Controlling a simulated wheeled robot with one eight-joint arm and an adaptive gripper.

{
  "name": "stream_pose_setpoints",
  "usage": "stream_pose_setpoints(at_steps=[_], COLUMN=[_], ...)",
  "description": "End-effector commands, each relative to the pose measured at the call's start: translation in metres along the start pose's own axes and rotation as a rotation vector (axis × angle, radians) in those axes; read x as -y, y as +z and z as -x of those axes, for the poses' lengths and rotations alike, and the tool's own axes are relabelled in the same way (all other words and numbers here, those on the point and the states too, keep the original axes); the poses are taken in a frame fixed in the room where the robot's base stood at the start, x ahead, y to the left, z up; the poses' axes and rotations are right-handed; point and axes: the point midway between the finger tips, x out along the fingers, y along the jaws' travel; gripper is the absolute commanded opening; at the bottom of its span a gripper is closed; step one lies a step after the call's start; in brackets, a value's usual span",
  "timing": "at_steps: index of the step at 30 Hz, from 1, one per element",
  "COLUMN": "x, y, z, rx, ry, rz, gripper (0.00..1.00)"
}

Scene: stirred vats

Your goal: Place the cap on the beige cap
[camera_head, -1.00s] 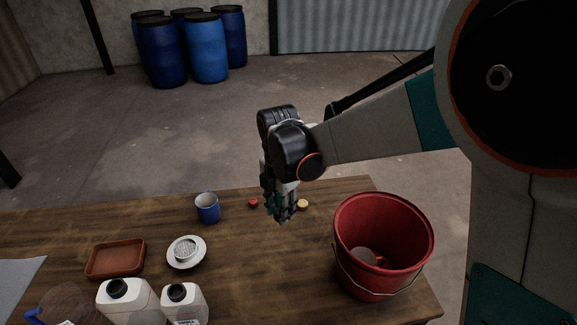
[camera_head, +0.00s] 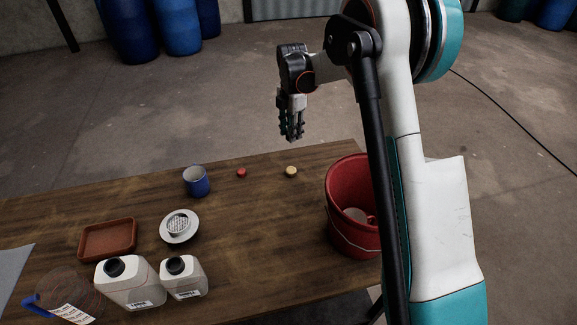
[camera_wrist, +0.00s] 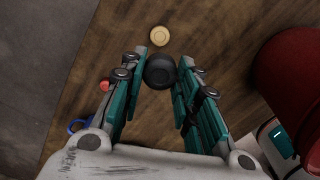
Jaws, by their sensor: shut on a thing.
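My gripper (camera_head: 291,138) hangs above the far edge of the table in the head view. In the wrist view my gripper (camera_wrist: 160,82) is shut on a round black cap (camera_wrist: 160,71), held at the fingertips. In the head view the held cap cannot be made out. The beige cap (camera_head: 291,171) lies flat on the table, apart from the gripper and below it in the picture. In the wrist view the beige cap (camera_wrist: 159,36) shows just beyond the held black cap, with nothing on it.
A red cap (camera_head: 241,172) lies left of the beige cap. A blue mug (camera_head: 196,182), a white drain-like disc (camera_head: 179,227), a brown tray (camera_head: 108,239) and two white jugs (camera_head: 130,282) stand further left. A red bucket (camera_head: 350,205) stands right. Table around the beige cap is clear.

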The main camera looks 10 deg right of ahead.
Motion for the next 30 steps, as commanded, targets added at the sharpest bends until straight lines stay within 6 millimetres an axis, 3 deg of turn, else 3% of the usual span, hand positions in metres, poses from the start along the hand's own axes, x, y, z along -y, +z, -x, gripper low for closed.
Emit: stream_pose_setpoints(at_steps=[1,6,12,20,27,30], x=[0.000,0.000,0.000,0.000,0.000,0.000], y=[0.000,-0.001,-0.001,-0.001,-0.001,-0.001], z=[-0.016,-0.058,-0.095,-0.111,-0.145,-0.149], rx=[0.000,0.000,0.000,0.000,0.000,0.000], ry=[0.000,0.000,0.000,0.000,0.000,0.000], rz=[0.000,0.001,0.001,0.001,0.001,0.001], gripper=[0.22,0.22,0.22,0.22,0.22,0.22])
